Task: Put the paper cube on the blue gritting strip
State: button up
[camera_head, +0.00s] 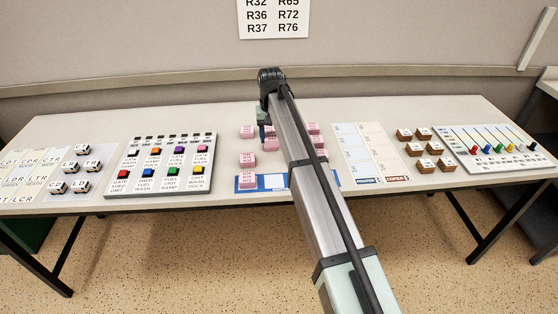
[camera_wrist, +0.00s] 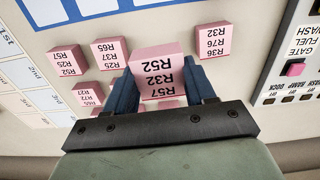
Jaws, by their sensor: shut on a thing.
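My gripper (camera_wrist: 161,84) is shut on a pink paper cube (camera_wrist: 158,67) marked R52, R32, R57 in the wrist view. The cube looks larger than its neighbours, so it seems held above the table. In the head view my gripper (camera_head: 264,128) is over the table's middle, behind the blue gritting strip (camera_head: 272,189), partly hidden by my arm. The strip is blue with white panels, at the table's front edge; part of it shows at the top of the wrist view (camera_wrist: 100,14). Another pink cube (camera_head: 247,180) sits on its left end.
Several other pink cubes stand around my gripper, including one to the left (camera_head: 247,159) and one marked R32, R76, R36 (camera_wrist: 212,41). A button panel (camera_head: 163,165) lies left. A white card sheet (camera_head: 370,150), brown blocks (camera_head: 415,149) and a slider panel (camera_head: 495,150) lie right.

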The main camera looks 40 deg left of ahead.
send_over(274, 181)
jog(key=shift+m, duration=0.3)
jog(key=shift+f, duration=4.75)
jog(key=shift+f, duration=0.15)
jog(key=o, duration=1)
jog(key=shift+o, duration=0.2)
notch_tip(274, 181, up, 12)
jog(key=shift+d, duration=0.1)
